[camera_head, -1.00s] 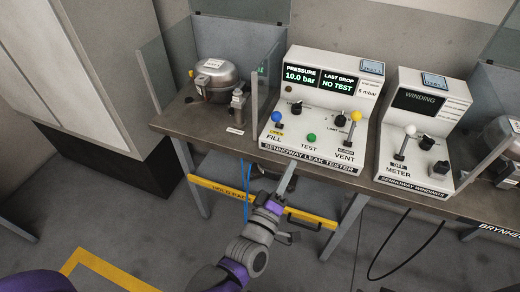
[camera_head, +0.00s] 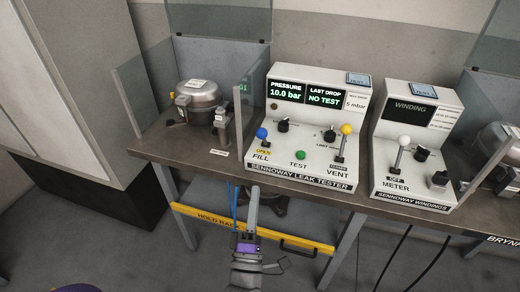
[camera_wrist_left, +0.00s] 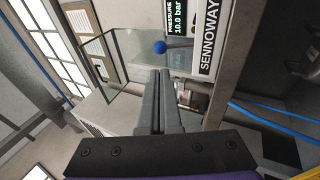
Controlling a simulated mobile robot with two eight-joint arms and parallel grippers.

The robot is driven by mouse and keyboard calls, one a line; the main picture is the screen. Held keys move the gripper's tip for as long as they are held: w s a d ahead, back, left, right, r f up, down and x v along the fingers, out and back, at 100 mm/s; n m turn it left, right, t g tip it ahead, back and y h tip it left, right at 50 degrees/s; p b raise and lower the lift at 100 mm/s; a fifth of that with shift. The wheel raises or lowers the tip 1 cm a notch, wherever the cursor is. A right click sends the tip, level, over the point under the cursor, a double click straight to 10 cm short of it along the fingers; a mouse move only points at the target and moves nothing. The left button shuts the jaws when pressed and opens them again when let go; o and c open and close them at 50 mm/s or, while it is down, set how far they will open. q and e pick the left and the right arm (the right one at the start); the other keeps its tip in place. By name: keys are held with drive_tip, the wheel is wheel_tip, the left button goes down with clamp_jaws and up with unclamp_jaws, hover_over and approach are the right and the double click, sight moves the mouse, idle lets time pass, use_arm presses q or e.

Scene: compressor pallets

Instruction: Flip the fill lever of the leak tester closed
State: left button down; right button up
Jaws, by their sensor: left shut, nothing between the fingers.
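The leak tester (camera_head: 315,157) is a white console on the bench, its display reading pressure 10.0 bar and last drop NO TEST. Its fill lever has a blue knob (camera_head: 262,133) at the left of the panel, above a yellow OPEN tag and the word FILL. The blue knob also shows in the left wrist view (camera_wrist_left: 159,47), just beyond the fingertips. My left gripper (camera_head: 254,190) is shut and empty, in front of and below the bench edge, under the fill lever and apart from it. My right gripper is not in view.
The vent lever with a yellow knob (camera_head: 346,129) and a green test button (camera_head: 300,155) share the panel. A compressor (camera_head: 200,97) stands behind glass at left. The winding tester (camera_head: 415,145) is at right. A yellow hold-rack bar (camera_head: 300,241) runs below the bench.

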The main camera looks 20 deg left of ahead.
sight(264, 138)
use_arm(q)
drive_tip(key=x, duration=1.2)
drive_tip(key=shift+p, duration=0.35)
drive_tip(key=shift+w+a, duration=0.1)
